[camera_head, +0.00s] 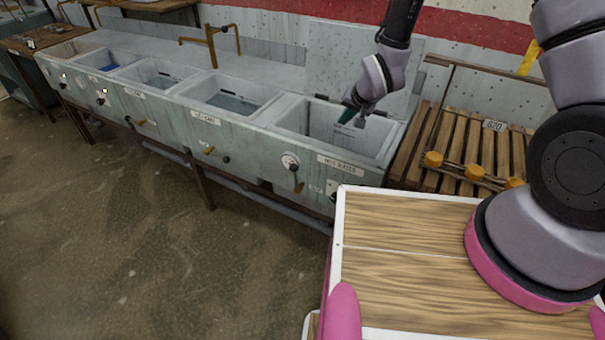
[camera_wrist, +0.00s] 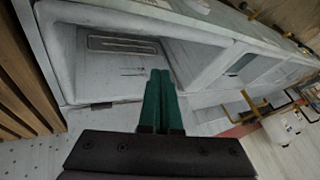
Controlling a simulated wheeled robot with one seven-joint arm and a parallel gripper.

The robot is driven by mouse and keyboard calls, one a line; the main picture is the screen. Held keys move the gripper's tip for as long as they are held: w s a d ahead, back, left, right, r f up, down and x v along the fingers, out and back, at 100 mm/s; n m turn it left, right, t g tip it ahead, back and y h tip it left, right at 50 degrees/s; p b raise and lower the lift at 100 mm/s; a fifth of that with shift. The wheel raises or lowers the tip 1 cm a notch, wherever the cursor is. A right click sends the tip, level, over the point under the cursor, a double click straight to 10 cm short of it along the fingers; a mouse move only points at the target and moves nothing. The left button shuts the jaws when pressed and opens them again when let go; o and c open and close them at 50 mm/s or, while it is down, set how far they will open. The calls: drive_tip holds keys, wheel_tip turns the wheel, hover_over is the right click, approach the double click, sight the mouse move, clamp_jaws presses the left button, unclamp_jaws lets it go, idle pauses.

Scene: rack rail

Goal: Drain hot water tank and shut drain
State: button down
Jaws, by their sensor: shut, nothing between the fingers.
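The hot water tank (camera_head: 352,167) is the rightmost basin of the grey row and carries a "HOT WATER" label. A rounded slot outline (camera_wrist: 122,45) shows inside. I cannot clearly make out water in this tank.
Several other basins (camera_head: 228,112) to the left hold water and have their own front levers (camera_head: 207,150). A brass tap (camera_head: 211,45) stands behind them. A slatted wooden rack (camera_head: 470,135) with orange knobs (camera_head: 433,159) stands right. The floor (camera_head: 110,220) in front is clear.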

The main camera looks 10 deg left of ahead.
sight(295, 176)
drive_tip(key=s+a+f, duration=0.2)
drive_tip(key=s+f, duration=0.2)
drive_tip(key=f, duration=0.3)
drive_tip(key=s+a+f, duration=0.2)
drive_tip(key=s+f, duration=0.1)
drive_tip(key=f, duration=0.3)
drive_tip(key=shift+n+g+y, duration=0.3)
drive_tip(key=shift+g+y, duration=0.1)
drive_tip(key=x, duration=1)
drive_tip(key=shift+s, duration=0.1)
drive_tip(key=a, duration=0.4)
drive_tip(key=shift+w+f, duration=0.4)
drive_tip(key=shift+a+r, duration=0.1)
drive_tip(key=shift+a, duration=0.05)
